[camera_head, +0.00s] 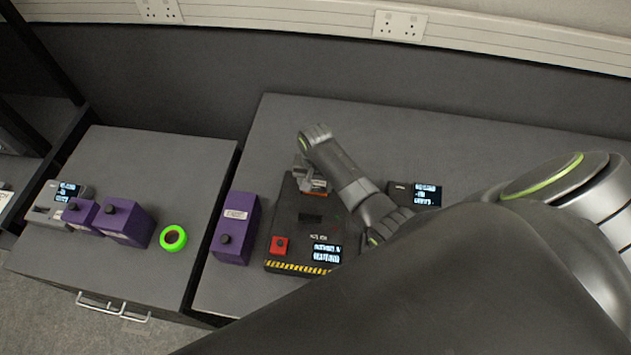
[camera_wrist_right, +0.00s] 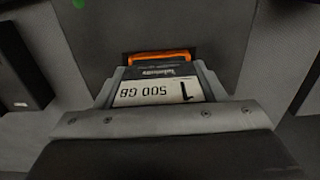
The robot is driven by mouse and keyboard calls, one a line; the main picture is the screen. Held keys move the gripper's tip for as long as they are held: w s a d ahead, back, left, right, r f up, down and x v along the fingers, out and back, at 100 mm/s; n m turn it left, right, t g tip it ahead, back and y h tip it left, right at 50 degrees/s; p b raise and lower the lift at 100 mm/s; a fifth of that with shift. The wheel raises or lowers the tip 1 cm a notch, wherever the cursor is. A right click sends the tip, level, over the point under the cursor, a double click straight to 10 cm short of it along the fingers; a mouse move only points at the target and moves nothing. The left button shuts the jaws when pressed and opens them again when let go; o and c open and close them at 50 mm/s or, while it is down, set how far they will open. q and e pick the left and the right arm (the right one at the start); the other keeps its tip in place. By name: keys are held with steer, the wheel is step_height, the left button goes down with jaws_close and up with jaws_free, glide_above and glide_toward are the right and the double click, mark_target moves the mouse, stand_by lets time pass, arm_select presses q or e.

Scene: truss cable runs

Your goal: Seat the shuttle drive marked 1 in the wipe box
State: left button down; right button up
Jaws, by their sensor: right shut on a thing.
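The shuttle drive marked 1 (camera_wrist_right: 155,92) shows in the right wrist view with a pale "500 GB" label and an orange far end. My right gripper (camera_wrist_right: 152,84) is shut on it, with a finger at each side. In the head view the right gripper (camera_head: 311,172) is over the far end of the wipe box (camera_head: 287,222), and the drive's orange part (camera_head: 318,184) shows just below the fingers. The wipe box is black, with a dark slot, a red button, a lit display and a hazard stripe. Whether the drive touches the box cannot be told. My left gripper is not in view.
A purple box (camera_head: 236,228) stands just left of the wipe box. On the left cabinet are two more purple boxes (camera_head: 124,222), a green ring (camera_head: 173,238) and a grey device (camera_head: 47,203) with a display. Another display unit (camera_head: 427,195) is right of my forearm. A gap separates the worktops.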

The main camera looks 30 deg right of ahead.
steer(key=o, duration=1.5)
steer(key=shift+r, duration=0.15)
steer(key=shift+r, duration=3.65)
